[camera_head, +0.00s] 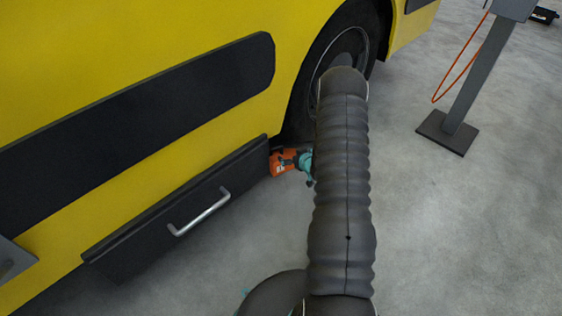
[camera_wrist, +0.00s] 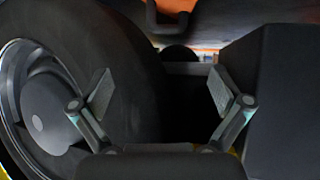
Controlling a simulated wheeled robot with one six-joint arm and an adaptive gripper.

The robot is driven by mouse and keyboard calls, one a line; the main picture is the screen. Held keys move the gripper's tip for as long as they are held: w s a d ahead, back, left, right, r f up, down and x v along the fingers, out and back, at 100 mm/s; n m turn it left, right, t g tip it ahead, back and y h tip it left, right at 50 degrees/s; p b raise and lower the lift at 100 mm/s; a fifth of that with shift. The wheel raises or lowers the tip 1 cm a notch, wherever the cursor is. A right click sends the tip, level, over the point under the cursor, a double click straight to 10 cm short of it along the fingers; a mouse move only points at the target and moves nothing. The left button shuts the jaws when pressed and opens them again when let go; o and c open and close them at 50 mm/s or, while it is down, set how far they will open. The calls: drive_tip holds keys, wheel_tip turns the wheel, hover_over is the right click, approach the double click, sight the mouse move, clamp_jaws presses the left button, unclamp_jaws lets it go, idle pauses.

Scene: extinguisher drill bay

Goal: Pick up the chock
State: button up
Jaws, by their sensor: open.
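An orange block (camera_head: 284,161) with a small pale mark, which looks like the chock, sits low by the vehicle's wheel, at the end of the dark lower panel. My arm hides much of that spot in the head view. In the wrist view, orange patches show at the top edge around a dark U-shaped handle; the block's full outline cannot be made out. My gripper (camera_wrist: 162,92) is open, with its two fingers spread apart and a dark gap between them. In the head view only a teal part of it shows, right beside the orange block.
The tyre (camera_wrist: 120,75) is close on the left in the wrist view, and a dark box-like body (camera_wrist: 285,95) is close on the right. The dark panel (camera_head: 150,226) with a metal handle (camera_head: 200,212) lies along the yellow vehicle (camera_head: 110,60). A grey post (camera_head: 478,75) stands at right; floor between is clear.

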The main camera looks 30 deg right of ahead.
wheel_tip(320, 180, down, 3)
drive_tip(key=t, duration=0.1)
drive_tip(key=y+b, duration=0.1)
approach(276, 149)
drive_tip(key=w+f, duration=0.4)
drive_tip(key=shift+w+r+b+x, duration=0.1)
drive_tip(key=shift+r+b+x, duration=0.1)
drive_tip(key=shift+x, duration=0.8)
drive_tip(key=shift+w+r+b+x, duration=0.1)
drive_tip(key=shift+r+x, duration=0.1)
drive_tip(key=shift+x, duration=0.75)
drive_tip(key=shift+w+r+b+x, duration=0.1)
drive_tip(key=shift+r+b+x, duration=0.1)
drive_tip(key=shift+x, duration=0.8)
drive_tip(key=c, duration=1.6)
drive_tip(key=shift+d+r, duration=0.1)
drive_tip(key=shift+c, duration=1.1)
drive_tip(key=shift+r, duration=0.1)
